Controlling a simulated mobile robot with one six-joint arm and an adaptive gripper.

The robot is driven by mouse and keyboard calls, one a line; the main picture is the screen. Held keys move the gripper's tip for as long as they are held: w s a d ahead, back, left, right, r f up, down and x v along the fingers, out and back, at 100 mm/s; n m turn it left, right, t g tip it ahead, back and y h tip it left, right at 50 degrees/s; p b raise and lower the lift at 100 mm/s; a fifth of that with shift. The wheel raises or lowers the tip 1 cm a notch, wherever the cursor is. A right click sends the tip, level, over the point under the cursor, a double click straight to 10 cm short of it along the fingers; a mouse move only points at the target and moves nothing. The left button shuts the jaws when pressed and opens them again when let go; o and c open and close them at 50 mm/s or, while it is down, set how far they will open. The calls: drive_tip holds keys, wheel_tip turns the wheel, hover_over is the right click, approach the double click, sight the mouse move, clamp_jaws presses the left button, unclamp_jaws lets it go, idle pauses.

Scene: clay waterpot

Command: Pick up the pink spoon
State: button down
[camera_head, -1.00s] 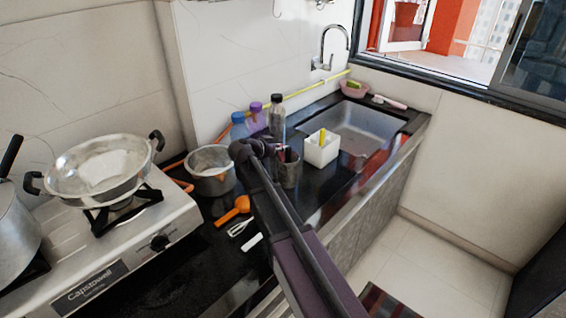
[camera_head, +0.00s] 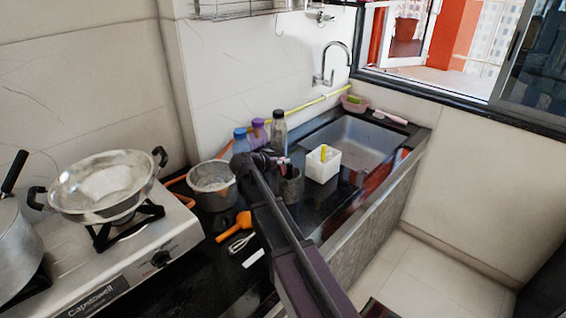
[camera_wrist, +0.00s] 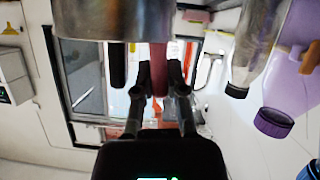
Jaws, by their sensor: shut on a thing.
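The pink spoon (camera_wrist: 158,55) shows in the wrist view as a dark pink handle beside a metal cup (camera_wrist: 112,22). My gripper (camera_wrist: 159,78) is shut on this handle, with one finger on each side. A dark handle (camera_wrist: 117,65) hangs to the left of it. In the head view my gripper (camera_head: 279,160) is at the top of the metal cup (camera_head: 292,188) on the black counter. My arm hides part of the cup there. The rest of the spoon is hidden, and I cannot tell whether it is inside the cup.
Several bottles (camera_head: 279,131) stand behind the cup. A metal pot (camera_head: 212,188) is at its left, and a white container (camera_head: 323,164) is at its right by the sink (camera_head: 362,140). An orange spoon (camera_head: 236,225) and whisk (camera_head: 240,243) lie in front.

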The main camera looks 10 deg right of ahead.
wheel_tip(320, 180, up, 17)
drive_tip(key=p, duration=1.6)
drive_tip(key=shift+p, duration=0.3)
drive_tip(key=shift+s, duration=0.1)
